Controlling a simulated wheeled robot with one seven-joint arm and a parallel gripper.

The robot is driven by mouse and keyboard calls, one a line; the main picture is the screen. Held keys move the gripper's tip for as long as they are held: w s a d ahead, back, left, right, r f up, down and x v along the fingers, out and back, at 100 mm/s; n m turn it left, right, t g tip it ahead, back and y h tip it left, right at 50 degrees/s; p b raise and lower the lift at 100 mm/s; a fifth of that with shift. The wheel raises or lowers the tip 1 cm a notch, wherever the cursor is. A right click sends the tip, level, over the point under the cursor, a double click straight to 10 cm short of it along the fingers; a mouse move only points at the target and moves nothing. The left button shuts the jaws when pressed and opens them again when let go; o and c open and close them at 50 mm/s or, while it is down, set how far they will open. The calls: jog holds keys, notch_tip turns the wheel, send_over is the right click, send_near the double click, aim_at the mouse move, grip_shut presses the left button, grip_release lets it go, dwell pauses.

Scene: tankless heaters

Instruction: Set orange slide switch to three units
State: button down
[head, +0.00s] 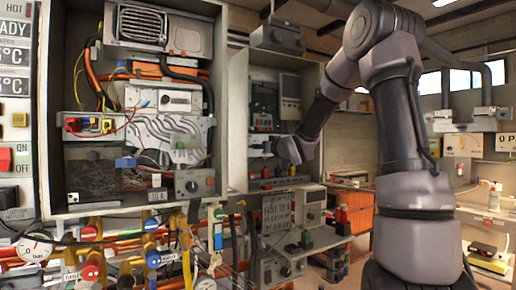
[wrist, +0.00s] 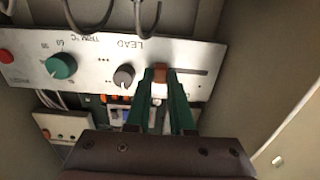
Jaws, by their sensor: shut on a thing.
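The orange slide switch (wrist: 161,76) shows as a small brown-orange knob on a pale metal panel (wrist: 100,62) in the wrist view. It sits toward the left of a dark horizontal slot (wrist: 190,72), whose visible part runs to its right. My gripper (wrist: 160,78) has green fingers, shut on the knob from both sides. The fingers partly hide the knob and the left part of the slot. In the head view my gripper (head: 270,147) reaches into the open middle cabinet, and the switch is too small to make out there.
Left of the switch are a grey knob (wrist: 124,76) marked LEAD, a green knob (wrist: 62,66) and a red button (wrist: 6,56). Grey hooked cables hang over the panel's top edge. A cabinet wall (wrist: 275,70) stands close on the right.

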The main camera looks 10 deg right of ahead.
jog(key=c, duration=0.8)
grip_release()
jog(key=shift+d, duration=0.25)
jog(key=shift+o, duration=0.2)
jog(key=v, duration=1)
jog(key=shift+s, duration=0.4)
jog(key=s+d+f+m+g+h, duration=0.1)
jog(key=s+d+m+g+h, duration=0.1)
jog(key=s+m+h, duration=0.3)
jog(key=s+d+m+g+h, duration=0.1)
jog(key=s+d+g+h, duration=0.15)
jog(key=s, duration=0.35)
jog(key=s+a+f+m+g+y, duration=0.1)
jog(key=s+a+f+g+y, duration=0.1)
jog(key=s, duration=0.7)
jog(key=s+a+f+g+y, duration=0.2)
jog(key=s+a+f+g, duration=0.1)
jog(key=s, duration=0.7)
jog(key=shift+s+m+g, duration=0.25)
jog(key=shift+m+g, duration=0.1)
jog(key=shift+m, duration=0.05)
